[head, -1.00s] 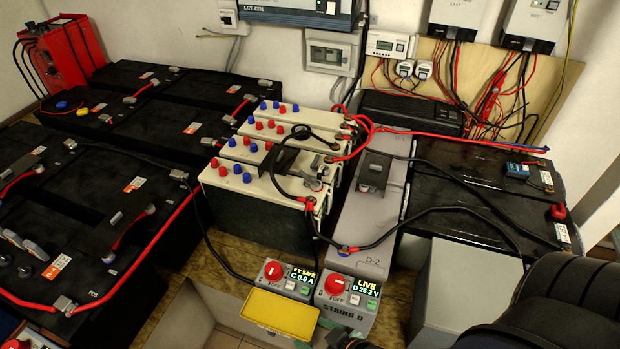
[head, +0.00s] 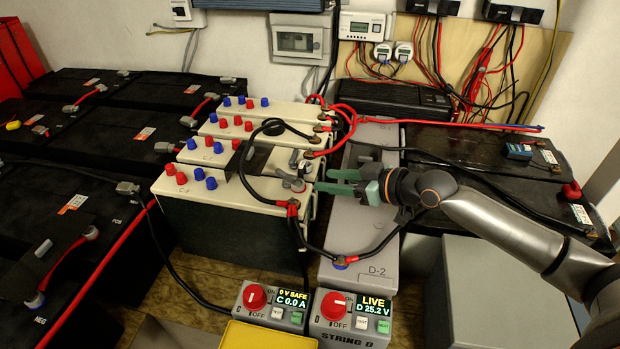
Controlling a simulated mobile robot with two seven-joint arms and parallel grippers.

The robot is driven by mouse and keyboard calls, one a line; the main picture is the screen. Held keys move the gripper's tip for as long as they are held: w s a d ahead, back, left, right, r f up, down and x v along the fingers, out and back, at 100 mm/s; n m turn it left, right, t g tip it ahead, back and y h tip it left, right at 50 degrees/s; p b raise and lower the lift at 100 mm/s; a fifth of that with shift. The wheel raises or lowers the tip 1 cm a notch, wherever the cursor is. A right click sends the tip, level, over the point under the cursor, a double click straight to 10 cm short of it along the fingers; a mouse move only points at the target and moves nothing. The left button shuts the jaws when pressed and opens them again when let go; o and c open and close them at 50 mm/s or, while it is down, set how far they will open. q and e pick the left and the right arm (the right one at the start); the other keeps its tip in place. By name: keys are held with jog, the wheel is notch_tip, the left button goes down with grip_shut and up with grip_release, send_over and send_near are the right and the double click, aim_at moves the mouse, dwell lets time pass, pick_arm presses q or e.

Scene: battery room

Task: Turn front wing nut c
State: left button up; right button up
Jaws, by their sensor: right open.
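Several cream batteries (head: 250,203) stand in a row in the middle, with red and blue caps on top. On the front one, a small grey fitting (head: 297,185), which looks like the front wing nut c, sits near the right edge, by a red-covered cable end (head: 292,207). My right gripper (head: 322,181) is open and empty, its green fingers pointing left, just right of that fitting. A small gap seems to remain between them; contact cannot be told. My left gripper is not in view.
A grey D-2 battery (head: 352,272) lies beneath my right gripper. Black and red cables loop around the terminals. Two switch boxes stand in front: C reads 0 V SAFE (head: 270,305), D reads LIVE (head: 347,315). A yellow tray (head: 265,338) is at the bottom edge.

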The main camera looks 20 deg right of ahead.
aim_at(287, 173)
jog(key=x, duration=0.4)
jog(key=b+x, duration=0.1)
jog(key=x, duration=0.7)
jog(key=shift+w+r, duration=0.25)
jog(key=shift+r, duration=0.05)
grip_shut()
